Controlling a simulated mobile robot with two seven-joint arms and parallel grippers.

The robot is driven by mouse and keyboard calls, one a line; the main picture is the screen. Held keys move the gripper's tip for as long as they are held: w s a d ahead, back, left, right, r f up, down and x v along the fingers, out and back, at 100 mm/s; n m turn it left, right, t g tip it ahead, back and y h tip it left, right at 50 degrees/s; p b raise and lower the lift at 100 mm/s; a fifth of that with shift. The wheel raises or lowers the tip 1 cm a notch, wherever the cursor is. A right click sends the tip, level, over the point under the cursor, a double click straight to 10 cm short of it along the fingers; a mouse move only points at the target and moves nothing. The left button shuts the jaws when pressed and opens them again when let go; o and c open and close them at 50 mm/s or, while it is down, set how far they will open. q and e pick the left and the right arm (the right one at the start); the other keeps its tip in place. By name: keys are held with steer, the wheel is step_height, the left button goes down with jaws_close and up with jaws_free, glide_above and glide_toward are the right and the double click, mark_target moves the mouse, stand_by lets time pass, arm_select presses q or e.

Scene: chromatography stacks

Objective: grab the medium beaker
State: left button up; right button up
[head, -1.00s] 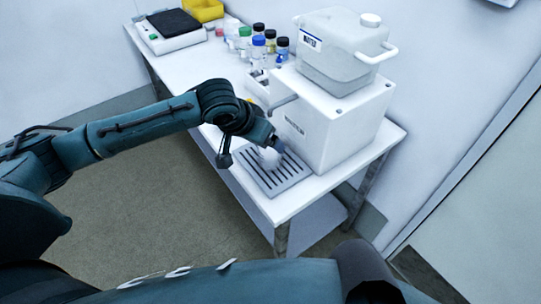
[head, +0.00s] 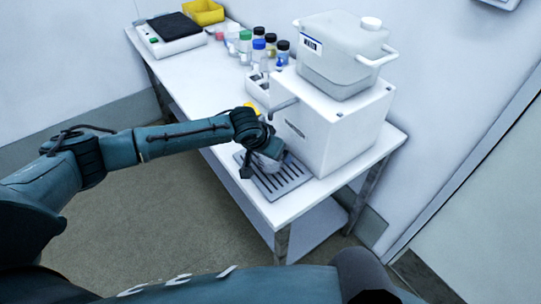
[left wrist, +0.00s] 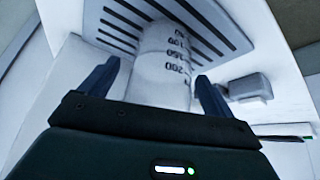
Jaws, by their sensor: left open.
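The beaker (left wrist: 163,70) shows in the left wrist view as a pale cylinder with dark graduation marks, standing on the slotted drip tray (left wrist: 222,22). My left gripper (left wrist: 155,80) is open, with one blue finger on each side of the beaker and small gaps visible. In the head view my left gripper (head: 268,160) is over the drip tray (head: 290,184), and it hides most of the beaker. My right gripper is not in view.
A white dispenser (head: 335,128) with a water tank (head: 340,58) on top stands right behind the tray. Several capped bottles (head: 259,48), a scale (head: 168,38) and a yellow bin (head: 204,12) are farther back. The table's left part (head: 195,85) is clear.

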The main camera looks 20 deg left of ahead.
arm_select(q)
steer(key=shift+w+f, duration=0.25)
steer(key=shift+f, duration=0.15)
steer(key=c, duration=1.2)
steer(key=shift+c, duration=0.6)
steer(key=shift+r, duration=0.25)
